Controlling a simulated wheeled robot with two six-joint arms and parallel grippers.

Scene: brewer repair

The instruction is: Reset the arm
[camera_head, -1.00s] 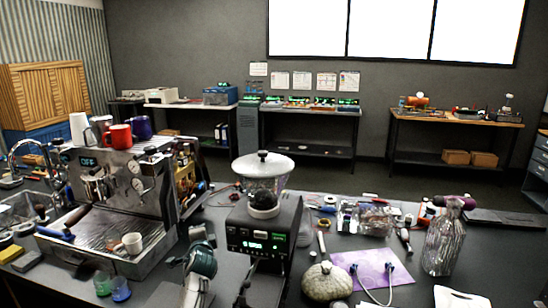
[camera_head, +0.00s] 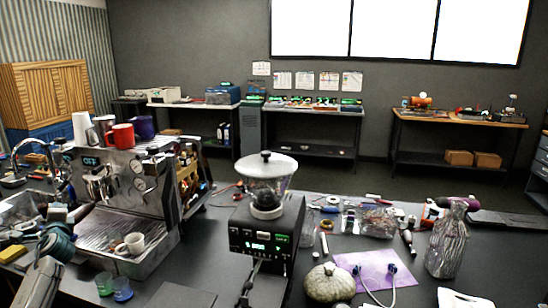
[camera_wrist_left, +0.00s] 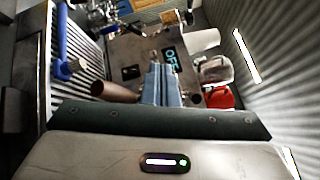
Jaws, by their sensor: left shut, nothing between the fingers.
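My left gripper (camera_head: 57,213) is at the lower left of the head view, in front of the left side of the steel espresso machine (camera_head: 150,190). In the left wrist view its blue-grey fingers (camera_wrist_left: 158,68) are together with nothing between them. They point toward the machine's front, where a lit display (camera_wrist_left: 170,60) shows. A blue handle (camera_wrist_left: 61,35) lies to the left in that view. My left forearm runs down to the bottom left corner of the head view. My right gripper is not in view.
A red mug (camera_head: 122,136) stands on the machine and a white cup (camera_head: 134,243) on its tray. Green (camera_head: 104,283) and blue (camera_head: 122,289) small cups stand in front.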

